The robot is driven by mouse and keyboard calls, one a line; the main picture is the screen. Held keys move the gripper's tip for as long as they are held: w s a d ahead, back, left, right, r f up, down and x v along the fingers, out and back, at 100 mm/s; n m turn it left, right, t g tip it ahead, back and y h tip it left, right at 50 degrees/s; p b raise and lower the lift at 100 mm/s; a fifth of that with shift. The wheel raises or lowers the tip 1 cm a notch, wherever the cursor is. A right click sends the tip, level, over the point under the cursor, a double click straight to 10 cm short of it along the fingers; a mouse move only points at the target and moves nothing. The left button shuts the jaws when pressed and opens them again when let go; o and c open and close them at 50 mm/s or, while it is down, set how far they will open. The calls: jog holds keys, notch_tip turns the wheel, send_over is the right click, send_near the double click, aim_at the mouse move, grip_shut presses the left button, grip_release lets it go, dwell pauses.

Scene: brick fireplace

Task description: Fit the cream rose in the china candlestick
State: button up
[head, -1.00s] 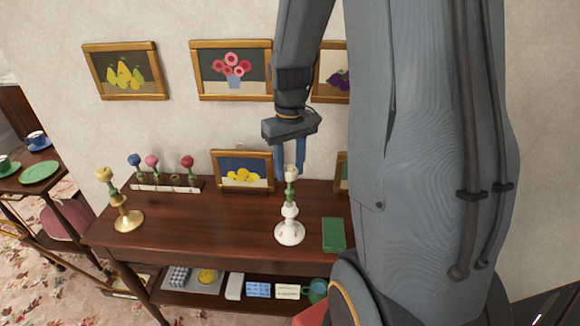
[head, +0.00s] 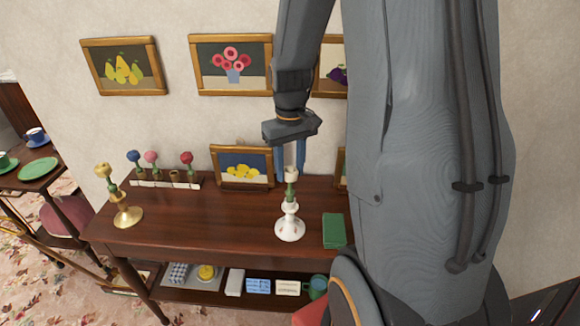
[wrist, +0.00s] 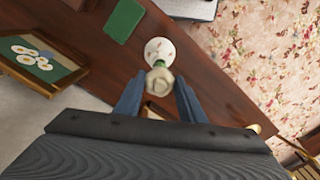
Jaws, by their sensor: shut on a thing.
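The cream rose (head: 291,173) has a pale bloom on a green stem. My gripper (head: 290,172) is shut on it from above, with a blue finger on each side of the bloom. The white china candlestick (head: 290,229) stands upright on the dark wooden table, directly below the rose. The stem's lower end meets the candlestick's top; how deep it sits inside cannot be told. In the wrist view the rose (wrist: 159,82) lies between the fingertips (wrist: 159,88) and hides much of the candlestick, whose white base (wrist: 160,50) shows beyond.
A brass candlestick (head: 127,215) with a yellowish rose stands at the table's left. A rack (head: 165,184) holds blue, pink and red roses at the back. A green book (head: 334,231) lies right of the china candlestick. A framed lemon picture (head: 242,167) stands behind.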

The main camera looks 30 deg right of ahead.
jog(key=shift+f+b, duration=0.3)
jog(key=shift+f, duration=0.45)
jog(key=o, duration=1)
jog(key=shift+c, duration=0.2)
jog(key=shift+r+b, duration=1.05)
jog(key=shift+r, duration=2.85)
jog(key=s+a+f+t, duration=0.1)
jog(key=s+a+f, duration=0.2)
jog(key=a, duration=0.4)
jog(key=s+a+f+t, duration=0.2)
jog(key=s+a, duration=0.2)
jog(key=a, duration=0.2)
notch_tip(320, 180, down, 7)
jog(key=g+b, duration=0.1)
jog(key=b, duration=0.4)
jog(key=shift+s+n+g+b, duration=0.2)
jog(key=shift+n+g+b, duration=0.1)
